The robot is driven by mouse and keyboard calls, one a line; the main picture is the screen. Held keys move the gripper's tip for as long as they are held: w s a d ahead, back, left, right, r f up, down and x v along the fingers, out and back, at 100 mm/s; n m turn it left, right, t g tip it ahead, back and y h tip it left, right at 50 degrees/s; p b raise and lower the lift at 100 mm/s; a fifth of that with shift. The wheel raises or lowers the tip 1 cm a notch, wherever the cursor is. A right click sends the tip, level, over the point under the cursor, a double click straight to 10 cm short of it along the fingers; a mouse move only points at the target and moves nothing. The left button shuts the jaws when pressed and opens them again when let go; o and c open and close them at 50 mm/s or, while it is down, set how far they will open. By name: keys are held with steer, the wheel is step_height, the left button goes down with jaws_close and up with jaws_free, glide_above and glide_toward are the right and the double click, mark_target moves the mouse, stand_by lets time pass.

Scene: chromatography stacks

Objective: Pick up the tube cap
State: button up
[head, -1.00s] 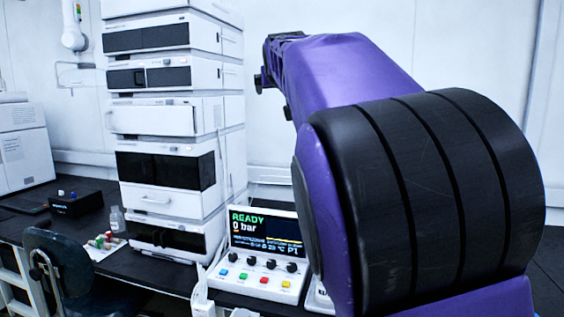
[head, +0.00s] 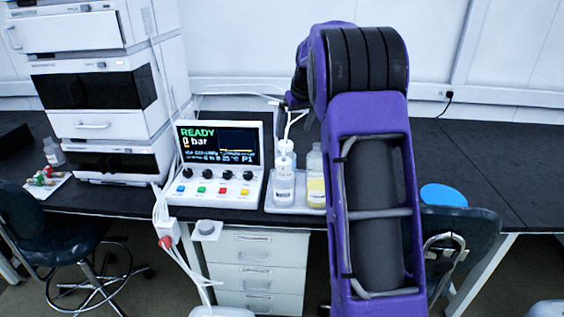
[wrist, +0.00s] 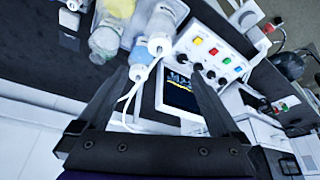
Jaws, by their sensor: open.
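Several small red- and green-ended pieces lie on a white sheet or tray (head: 60,186) at the far left of the bench in the head view. They are too small to tell which is the tube cap. In the wrist view, small coloured pieces (wrist: 283,107) show far off at the right. My gripper (wrist: 155,75) is open and empty in the wrist view, its fingers spread before the bottles and control panel. In the head view it is mostly hidden by my arm.
The control panel (head: 217,165) reads READY. Beside it, bottles (head: 283,180) with white tubing stand in a tray, near my gripper. A tall white instrument stack (head: 100,95) rises at the left. A blue disc (head: 443,195) sits at right. The bench at back right is clear.

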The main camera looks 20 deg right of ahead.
mark_target(284, 161)
steer(key=x, duration=1.6)
steer(key=shift+w+f, duration=0.2)
steer(key=c, duration=1.4)
